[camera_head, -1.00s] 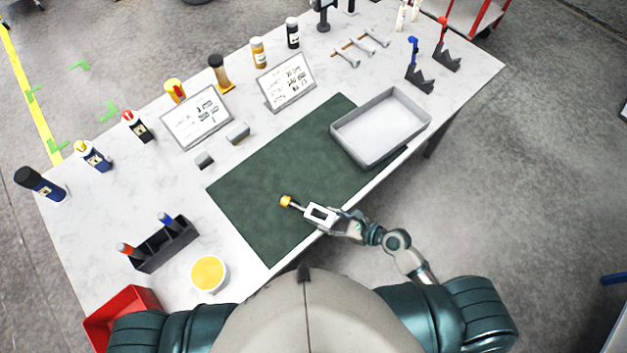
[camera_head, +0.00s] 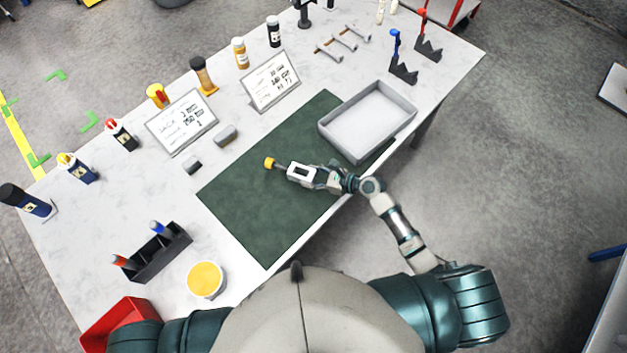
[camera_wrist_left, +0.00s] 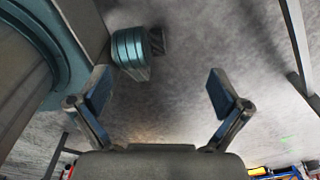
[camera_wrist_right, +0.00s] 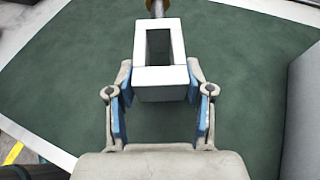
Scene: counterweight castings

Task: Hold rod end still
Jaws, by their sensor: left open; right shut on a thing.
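A white block with a rectangular opening (camera_head: 300,171) is held over the green mat (camera_head: 245,205). A short grey rod sticks out of its far end and carries a yellow-gold knob (camera_head: 270,163). My right gripper (camera_head: 314,177) is shut on the white block's near end. In the right wrist view the block (camera_wrist_right: 160,85) sits between the two blue-padded fingers, with the rod at the top edge. Whether the knob touches the mat is unclear. My left gripper (camera_wrist_left: 158,95) is open and empty above the floor, seen only in the left wrist view.
A grey tray (camera_head: 362,160) stands at the mat's right end. Two small grey blocks (camera_head: 226,135) and sign stands (camera_head: 182,122) lie beyond the mat. A yellow-filled cup (camera_head: 205,281), a dark pen holder (camera_head: 158,258) and a red bin (camera_head: 118,322) are at left.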

